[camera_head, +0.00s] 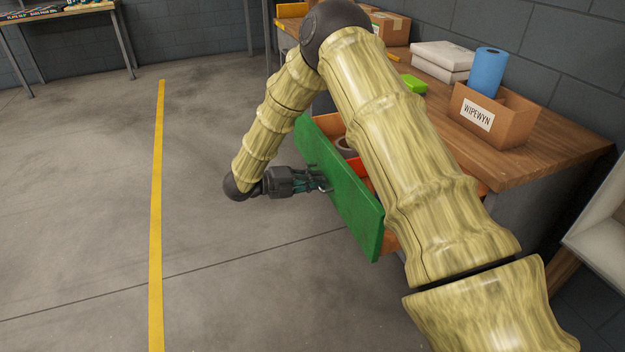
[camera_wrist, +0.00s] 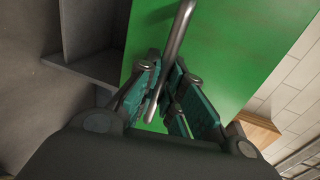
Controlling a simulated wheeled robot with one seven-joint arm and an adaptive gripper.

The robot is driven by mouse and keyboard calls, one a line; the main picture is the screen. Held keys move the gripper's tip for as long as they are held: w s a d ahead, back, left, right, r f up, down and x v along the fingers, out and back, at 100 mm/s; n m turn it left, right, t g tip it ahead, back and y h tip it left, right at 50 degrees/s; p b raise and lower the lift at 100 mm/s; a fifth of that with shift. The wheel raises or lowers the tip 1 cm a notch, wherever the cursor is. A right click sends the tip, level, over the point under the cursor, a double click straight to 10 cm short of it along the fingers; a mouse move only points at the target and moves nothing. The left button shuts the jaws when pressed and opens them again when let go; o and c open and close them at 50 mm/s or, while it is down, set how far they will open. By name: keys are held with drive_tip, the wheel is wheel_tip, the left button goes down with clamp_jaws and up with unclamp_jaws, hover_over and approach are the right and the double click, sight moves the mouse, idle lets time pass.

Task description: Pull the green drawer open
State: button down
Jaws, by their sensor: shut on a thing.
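The green drawer (camera_head: 345,205) stands pulled out from the workbench, with part of its inside showing behind the green front. My gripper (camera_head: 318,181) is at the outer face of that front, shut on the metal handle. In the wrist view my gripper's fingers (camera_wrist: 165,100) close around the bar handle (camera_wrist: 178,32), which runs across the green front (camera_wrist: 235,45). My arm hides part of the drawer's inside and the bench behind it.
The wooden bench top (camera_head: 545,150) carries a labelled cardboard bin (camera_head: 508,117), a blue roll (camera_head: 487,72), white packs (camera_head: 441,62) and a green item (camera_head: 413,84). A pale chair-like object (camera_head: 600,225) is at right. The floor left of the drawer is clear.

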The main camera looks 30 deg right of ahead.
drive_tip(key=c, duration=1.5)
unclamp_jaws()
drive_tip(key=v, duration=1.2)
